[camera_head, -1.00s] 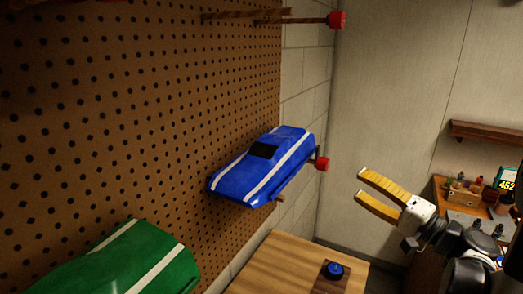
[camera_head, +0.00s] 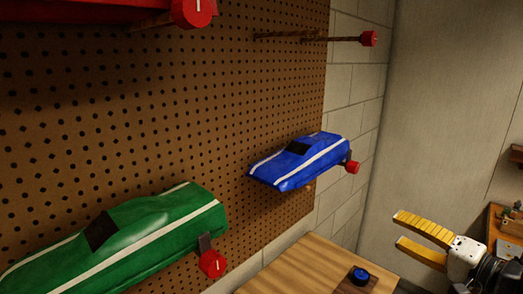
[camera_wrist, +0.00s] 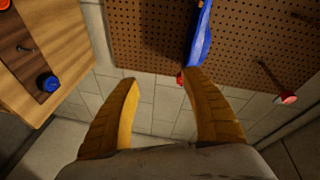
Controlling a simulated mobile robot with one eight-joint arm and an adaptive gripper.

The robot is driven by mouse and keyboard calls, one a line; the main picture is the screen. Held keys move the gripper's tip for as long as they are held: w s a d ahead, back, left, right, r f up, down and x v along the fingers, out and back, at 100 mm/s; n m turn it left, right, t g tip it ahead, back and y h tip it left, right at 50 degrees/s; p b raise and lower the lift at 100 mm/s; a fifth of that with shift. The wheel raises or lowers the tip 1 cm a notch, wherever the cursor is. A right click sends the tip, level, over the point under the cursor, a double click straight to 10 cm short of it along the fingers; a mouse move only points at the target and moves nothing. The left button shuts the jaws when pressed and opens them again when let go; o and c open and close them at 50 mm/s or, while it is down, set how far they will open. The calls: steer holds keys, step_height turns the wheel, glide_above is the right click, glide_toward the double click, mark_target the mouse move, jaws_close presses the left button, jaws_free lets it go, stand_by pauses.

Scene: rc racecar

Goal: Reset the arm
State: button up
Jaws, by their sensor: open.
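My gripper (camera_head: 397,229) has yellow fingers spread apart, with nothing between them. In the head view it is at the lower right, to the right of the blue car body and clear of the pegboard. It also shows in the wrist view (camera_wrist: 160,80), with its fingers apart and wall tiles behind the gap. My dark arm runs off the lower right edge of the head view.
A blue car body (camera_head: 300,160) and a green car body (camera_head: 130,238) rest on pegs along the pegboard (camera_head: 130,130). Red-tipped pegs (camera_head: 369,38) stick out. A wooden table (camera_head: 300,262) with a blue button (camera_head: 360,275) stands below.

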steer(key=s+a+f+n+g+h+b, duration=0.1)
steer(key=s+a+f+n+g+b, duration=0.15)
steer(key=a+f+g, duration=0.5)
steer(key=s+a+f+n+h+b, duration=0.2)
steer(key=s+a+f+n+h, duration=0.1)
steer(key=s, duration=0.3)
steer(key=s+a+f+n+h+b, duration=0.1)
steer(key=s+a+f+n+h, duration=0.2)
steer(key=s+f, duration=0.2)
steer(key=shift+s+a+f+h+b, duration=0.15)
steer(key=shift+s+a+h+b, duration=0.2)
steer(key=shift+s, duration=0.3)
